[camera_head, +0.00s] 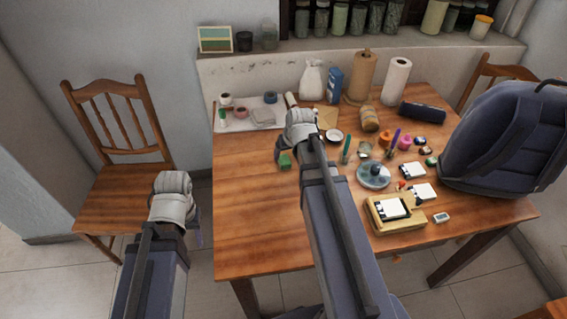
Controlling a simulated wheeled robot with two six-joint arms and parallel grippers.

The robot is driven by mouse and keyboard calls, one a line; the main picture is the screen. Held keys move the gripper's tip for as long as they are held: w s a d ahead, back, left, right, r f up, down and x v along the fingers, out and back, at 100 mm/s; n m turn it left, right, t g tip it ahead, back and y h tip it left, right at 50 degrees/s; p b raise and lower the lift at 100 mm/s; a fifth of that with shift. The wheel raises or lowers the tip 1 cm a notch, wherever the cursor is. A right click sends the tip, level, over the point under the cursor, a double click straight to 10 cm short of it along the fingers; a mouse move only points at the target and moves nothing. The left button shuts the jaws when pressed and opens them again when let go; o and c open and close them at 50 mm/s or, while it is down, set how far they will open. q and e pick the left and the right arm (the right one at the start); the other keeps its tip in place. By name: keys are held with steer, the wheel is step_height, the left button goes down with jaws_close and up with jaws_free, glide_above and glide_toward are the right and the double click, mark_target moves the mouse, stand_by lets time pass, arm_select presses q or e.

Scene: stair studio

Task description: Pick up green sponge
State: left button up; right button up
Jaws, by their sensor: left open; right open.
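A small green block that looks like the green sponge (285,161) lies on the wooden table (245,215), left of the middle. My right gripper (281,150) is over the table right at the sponge, open, with its wrist covering part of the view there. I cannot tell whether its fingers touch the sponge. My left gripper (198,236) is open and empty, low at the left, off the table's left edge and well away from the sponge. Its fingers are mostly hidden behind its wrist.
A white tray (240,124) with tape rolls lies at the back left. Paper rolls (396,82), a plate (373,182), a yellow box (380,220) and a dark backpack (500,140) crowd the right. A chair (125,180) stands left. The table's front left is clear.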

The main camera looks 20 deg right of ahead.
mark_target(284, 159)
steer(key=shift+w+b+x, duration=0.15)
steer(key=shift+b+x, duration=1.15)
steer(key=shift+x, duration=0.4)
steer(key=shift+w+b+x, duration=0.15)
steer(key=shift+b+x, duration=1.15)
steer(key=shift+x, duration=0.35)
steer(key=shift+a+r, duration=0.1)
steer(key=shift+r, duration=0.05)
jaws_close()
steer(key=shift+r, duration=0.1)
step_height(284, 159, up, 10)
steer(key=p, duration=1)
